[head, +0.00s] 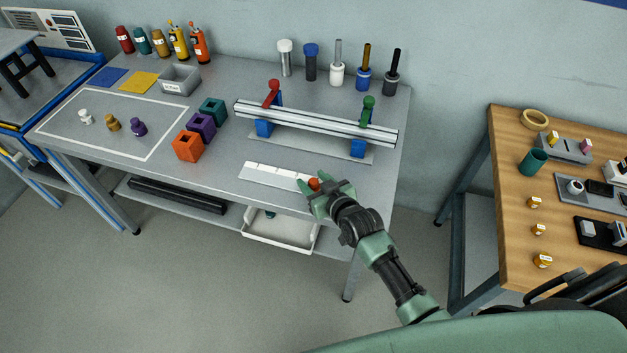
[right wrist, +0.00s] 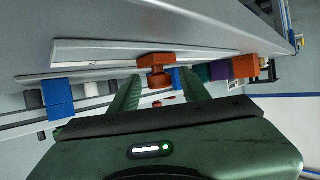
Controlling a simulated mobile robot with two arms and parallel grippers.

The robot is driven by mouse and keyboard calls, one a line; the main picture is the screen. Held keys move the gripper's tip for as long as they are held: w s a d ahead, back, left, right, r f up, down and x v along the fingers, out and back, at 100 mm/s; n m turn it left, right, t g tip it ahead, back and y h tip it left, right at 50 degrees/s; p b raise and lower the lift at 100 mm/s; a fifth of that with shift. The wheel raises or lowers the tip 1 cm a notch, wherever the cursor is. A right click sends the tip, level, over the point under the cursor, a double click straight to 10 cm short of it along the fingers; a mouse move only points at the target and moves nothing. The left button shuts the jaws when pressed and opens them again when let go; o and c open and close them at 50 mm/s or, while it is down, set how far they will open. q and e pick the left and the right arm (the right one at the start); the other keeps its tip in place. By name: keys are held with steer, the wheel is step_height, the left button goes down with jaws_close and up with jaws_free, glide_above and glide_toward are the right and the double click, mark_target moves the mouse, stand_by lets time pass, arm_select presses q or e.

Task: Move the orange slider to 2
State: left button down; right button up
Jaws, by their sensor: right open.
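The orange slider (head: 314,184) is a small knob on a white scale strip (head: 270,174) at the front of the grey table. In the head view it sits toward the right end of the strip. My right gripper (head: 322,190) is at the knob, fingers open. In the right wrist view the orange slider (right wrist: 158,66) shows between and just beyond the two green fingertips (right wrist: 160,92), and I cannot tell whether either finger touches it. The numbers on the strip are too small to read. My left gripper is not in view.
A metal rail (head: 315,122) with red and green levers and blue supports stands behind the strip. Orange, purple and teal blocks (head: 188,146) stand to the left. A wooden table (head: 512,240) is at right.

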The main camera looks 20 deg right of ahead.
jaws_close()
stand_by(1.4)
